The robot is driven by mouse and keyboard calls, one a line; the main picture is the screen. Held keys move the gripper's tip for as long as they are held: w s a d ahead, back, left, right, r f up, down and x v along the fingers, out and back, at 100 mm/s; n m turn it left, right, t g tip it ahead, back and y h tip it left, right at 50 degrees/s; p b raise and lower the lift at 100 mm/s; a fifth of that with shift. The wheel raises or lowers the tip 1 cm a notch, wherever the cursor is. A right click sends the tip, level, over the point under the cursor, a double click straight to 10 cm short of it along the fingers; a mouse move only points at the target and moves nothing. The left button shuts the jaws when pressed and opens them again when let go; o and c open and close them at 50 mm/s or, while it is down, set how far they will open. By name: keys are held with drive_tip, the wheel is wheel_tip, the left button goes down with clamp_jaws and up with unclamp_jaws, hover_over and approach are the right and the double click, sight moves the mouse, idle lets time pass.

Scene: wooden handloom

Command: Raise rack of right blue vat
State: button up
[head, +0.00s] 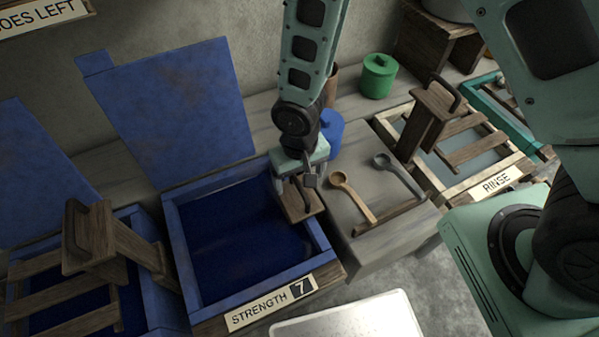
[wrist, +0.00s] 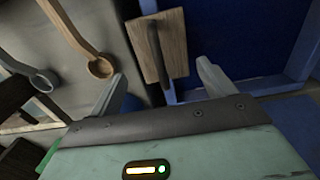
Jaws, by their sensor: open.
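The right blue vat (head: 329,258) bears a sign reading STRENGTH 7 and is full of dark blue liquid, with its blue lid standing open behind. Its rack's wooden top with a dark handle (head: 296,203) sits low at the vat's right edge. No slats show above the liquid. My gripper (head: 301,187) is just over this handle, pointing down. In the wrist view, the wooden top and dark handle (wrist: 156,48) lie ahead between my two open fingertips (wrist: 160,75).
A left blue vat (head: 155,235) has its slatted rack (head: 105,240) showing above the liquid. Two ladles (head: 352,195) lie on the stone ledge to the right. A blue jar (head: 330,130), a green jar (head: 378,75) and the RINSE vat (head: 440,190) stand beyond.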

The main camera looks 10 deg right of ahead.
sight(300, 186)
drive_tip(key=shift+f+b, duration=1.45)
drive_tip(key=shift+f, duration=0.9)
clamp_jaws()
wheel_tip(300, 186, up, 18)
drive_tip(key=p, duration=1.4)
drive_tip(key=shift+r, duration=0.2)
drive_tip(key=shift+o, duration=1)
unclamp_jaws()
drive_tip(key=shift+r, duration=0.1)
